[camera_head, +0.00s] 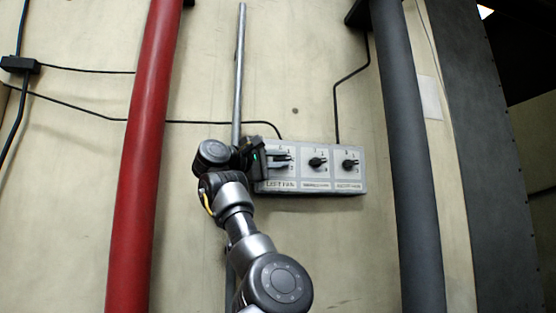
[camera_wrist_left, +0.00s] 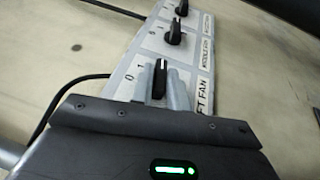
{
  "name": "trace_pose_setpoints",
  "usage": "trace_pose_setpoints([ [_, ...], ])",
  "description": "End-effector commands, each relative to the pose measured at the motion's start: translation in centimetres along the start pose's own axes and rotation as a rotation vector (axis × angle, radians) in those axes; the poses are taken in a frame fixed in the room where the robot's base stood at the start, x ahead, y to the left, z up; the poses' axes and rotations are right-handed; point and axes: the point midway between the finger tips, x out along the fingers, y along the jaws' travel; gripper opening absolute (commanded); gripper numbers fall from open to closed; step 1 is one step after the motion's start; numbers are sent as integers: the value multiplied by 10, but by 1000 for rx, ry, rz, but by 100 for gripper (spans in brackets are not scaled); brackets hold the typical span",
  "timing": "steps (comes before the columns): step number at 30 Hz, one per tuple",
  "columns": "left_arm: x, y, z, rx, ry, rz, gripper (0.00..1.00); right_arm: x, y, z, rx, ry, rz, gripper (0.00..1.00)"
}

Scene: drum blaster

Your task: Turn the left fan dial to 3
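The grey control panel (camera_head: 312,187) is fixed to the wall and carries three black dials in a row. The left section is labelled as the left fan. In the left wrist view the left fan dial (camera_wrist_left: 160,78) is a narrow black knob with a 0 and a 1 marked beside it. My left gripper (camera_head: 284,160) is at this dial and mostly hides it in the head view. In the left wrist view its grey fingers (camera_wrist_left: 161,90) lie close on both sides of the knob. I cannot tell whether they press on it. My right gripper is not in view.
The middle dial (camera_head: 317,162) and the right dial (camera_head: 350,164) are close on the right. A red pipe (camera_head: 140,160) stands left of my arm and a dark grey pipe (camera_head: 405,150) right of the panel. A thin metal conduit (camera_head: 239,70) and black cables run along the wall.

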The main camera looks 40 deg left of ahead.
Motion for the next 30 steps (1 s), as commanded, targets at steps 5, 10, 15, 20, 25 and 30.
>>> trace_pose_setpoints([
  [5, 0, 0, -1, -2, 2, 1, 0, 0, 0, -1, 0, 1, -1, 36],
  [10, -1, 0, -2, 3, 2, -11, 0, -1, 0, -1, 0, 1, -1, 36],
  [15, -1, 3, -2, 25, 3, -64, 0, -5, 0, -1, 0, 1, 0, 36],
  [20, -1, 6, -2, 65, 4, -160, 0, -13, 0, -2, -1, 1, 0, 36],
  [25, 0, 9, -2, 118, 4, -290, 0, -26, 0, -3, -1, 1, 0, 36],
  [30, 1, 12, -2, 168, 4, -413, 0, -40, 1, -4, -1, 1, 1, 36],
])
